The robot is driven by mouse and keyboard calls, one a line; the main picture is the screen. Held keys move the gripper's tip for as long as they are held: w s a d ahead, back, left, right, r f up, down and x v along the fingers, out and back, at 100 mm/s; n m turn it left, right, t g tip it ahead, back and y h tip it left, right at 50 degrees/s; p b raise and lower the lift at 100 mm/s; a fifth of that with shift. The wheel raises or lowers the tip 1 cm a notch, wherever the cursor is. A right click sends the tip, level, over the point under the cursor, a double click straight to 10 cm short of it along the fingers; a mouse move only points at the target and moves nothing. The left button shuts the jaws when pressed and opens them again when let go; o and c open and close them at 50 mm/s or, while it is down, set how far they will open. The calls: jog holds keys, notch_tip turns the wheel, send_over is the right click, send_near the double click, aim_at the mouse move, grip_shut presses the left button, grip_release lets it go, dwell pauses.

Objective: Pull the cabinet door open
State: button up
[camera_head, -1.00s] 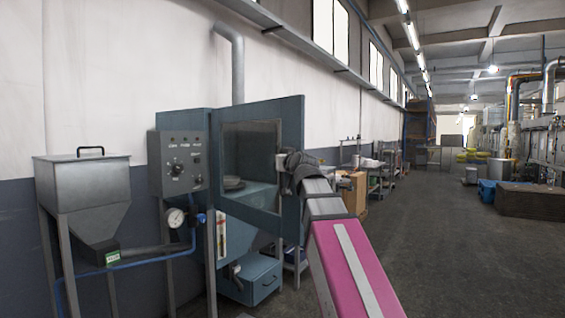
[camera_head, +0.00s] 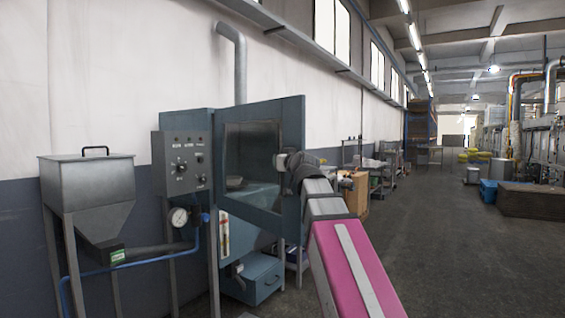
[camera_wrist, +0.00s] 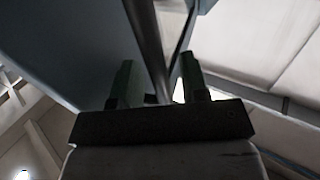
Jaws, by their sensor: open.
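The blue-grey cabinet (camera_head: 180,122) stands against the left wall. Its door (camera_head: 293,122), with a square window (camera_head: 251,150), stands at an angle out from the cabinet, with a pan (camera_head: 236,182) dimly visible through the window. My gripper is at the door's right edge in the head view, where my arm mostly hides the fingers. In the wrist view the open fingers of my gripper (camera_wrist: 156,82) are on both sides of an edge of the door (camera_wrist: 85,45). I cannot tell whether they touch it.
A control box (camera_head: 182,163) and a gauge (camera_head: 180,217) are on the cabinet's left. A metal hopper (camera_head: 88,180) stands further left. A cart (camera_head: 375,170) stands beyond the door.

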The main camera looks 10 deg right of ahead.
jog(key=v, duration=1)
jog(key=shift+s, duration=0.35)
jog(key=shift+d, duration=0.1)
